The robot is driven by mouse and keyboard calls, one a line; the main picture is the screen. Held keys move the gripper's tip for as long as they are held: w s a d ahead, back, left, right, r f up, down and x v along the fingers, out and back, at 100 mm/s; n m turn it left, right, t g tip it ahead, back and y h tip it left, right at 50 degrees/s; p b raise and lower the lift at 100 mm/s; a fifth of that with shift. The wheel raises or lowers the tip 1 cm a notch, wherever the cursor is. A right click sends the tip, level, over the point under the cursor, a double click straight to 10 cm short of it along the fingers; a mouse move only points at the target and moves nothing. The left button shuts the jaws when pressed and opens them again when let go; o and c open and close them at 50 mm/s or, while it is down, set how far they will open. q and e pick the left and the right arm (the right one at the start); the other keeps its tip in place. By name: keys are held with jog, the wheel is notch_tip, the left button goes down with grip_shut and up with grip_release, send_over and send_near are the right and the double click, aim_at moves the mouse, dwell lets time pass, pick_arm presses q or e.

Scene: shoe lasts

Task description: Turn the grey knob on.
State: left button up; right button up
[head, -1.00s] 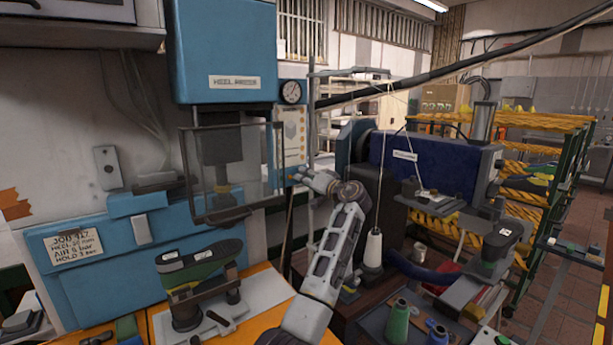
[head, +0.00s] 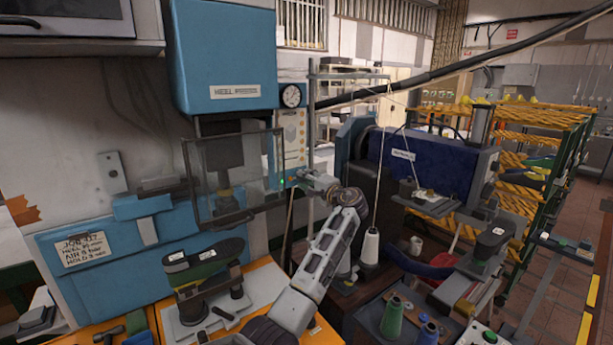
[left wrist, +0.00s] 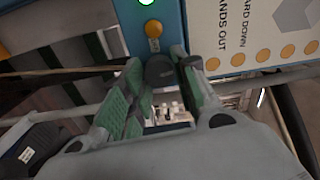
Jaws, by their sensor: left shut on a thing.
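The grey knob (left wrist: 160,70) is a dark rounded piece on the blue press's control panel, below a yellow button. My left gripper (left wrist: 163,88) is shut on it, with green-padded fingers on both sides; the fingers partly hide the knob. In the head view, my left gripper (head: 300,183) reaches the lower edge of the panel (head: 292,140), and the knob cannot be made out there. A green lamp (left wrist: 147,2) is lit above the yellow button (left wrist: 153,28). My right gripper is not in view.
The press has a clear guard (head: 255,165) just left of my gripper, and a shoe last (head: 203,262) stands below it. A thin metal stand with a white thread cone (head: 370,246) and a dark blue machine (head: 425,160) are close on the right.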

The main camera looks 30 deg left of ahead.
pick_arm(q)
jog(key=shift+r+m+p, duration=0.1)
jog(key=shift+m+p, duration=0.2)
jog(key=shift+m, duration=0.3)
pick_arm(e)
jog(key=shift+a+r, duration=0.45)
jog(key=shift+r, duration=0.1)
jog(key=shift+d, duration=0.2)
pick_arm(q)
jog(key=o, duration=1)
jog(key=shift+w+d, duration=0.1)
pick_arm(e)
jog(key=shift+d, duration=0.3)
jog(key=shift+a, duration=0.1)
pick_arm(q)
jog(key=v, duration=1.2)
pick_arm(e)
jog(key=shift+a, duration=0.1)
